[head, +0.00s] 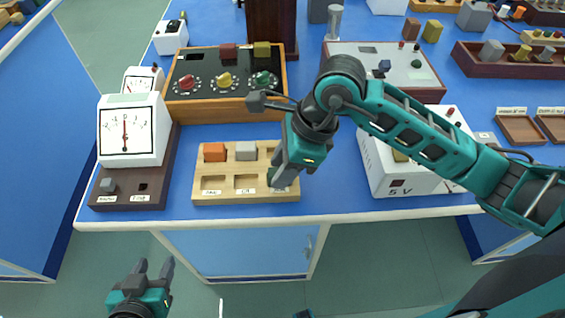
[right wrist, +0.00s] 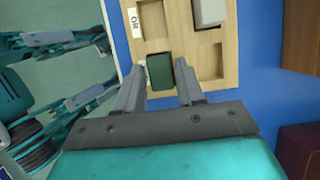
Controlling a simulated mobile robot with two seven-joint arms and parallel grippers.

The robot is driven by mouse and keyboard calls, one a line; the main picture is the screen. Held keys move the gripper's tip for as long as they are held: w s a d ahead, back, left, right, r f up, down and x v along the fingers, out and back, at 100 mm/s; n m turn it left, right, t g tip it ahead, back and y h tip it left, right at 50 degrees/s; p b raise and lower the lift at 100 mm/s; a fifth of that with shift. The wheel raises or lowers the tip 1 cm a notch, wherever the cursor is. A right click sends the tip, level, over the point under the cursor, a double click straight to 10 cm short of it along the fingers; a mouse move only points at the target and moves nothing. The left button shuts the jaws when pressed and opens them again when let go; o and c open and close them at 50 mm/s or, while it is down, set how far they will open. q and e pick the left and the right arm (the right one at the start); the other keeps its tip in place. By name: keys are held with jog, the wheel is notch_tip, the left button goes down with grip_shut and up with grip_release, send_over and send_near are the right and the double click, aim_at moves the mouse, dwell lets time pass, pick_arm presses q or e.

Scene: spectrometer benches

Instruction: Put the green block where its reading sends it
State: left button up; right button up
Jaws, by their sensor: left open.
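The green block (right wrist: 160,70) sits in a compartment of the wooden tray (right wrist: 182,50), one over from the compartment labelled OR. My right gripper (right wrist: 161,78) is open, its fingers on either side of the block. In the head view my right gripper (head: 283,182) is over the tray's front right corner and hides most of the block. The meter (head: 128,130) at the left has its needle upright near 0. Its dark base (head: 158,175) holds a grey block (head: 108,185) in its left socket; the right one looks empty. My left gripper (head: 141,275) is open, below the bench front.
An orange block (head: 214,152) and a pale block (head: 245,151) are in the tray's back row. A dial box (head: 225,105) stands behind it. A white 5 V box (head: 385,178) is to the right. Labelled trays (head: 519,130) lie far right.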

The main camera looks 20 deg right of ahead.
jog(key=o, duration=0.3)
jog(key=p+v, duration=0.1)
jog(key=v, duration=1.2)
jog(key=shift+s+f, duration=0.1)
jog(key=shift+s, duration=0.05)
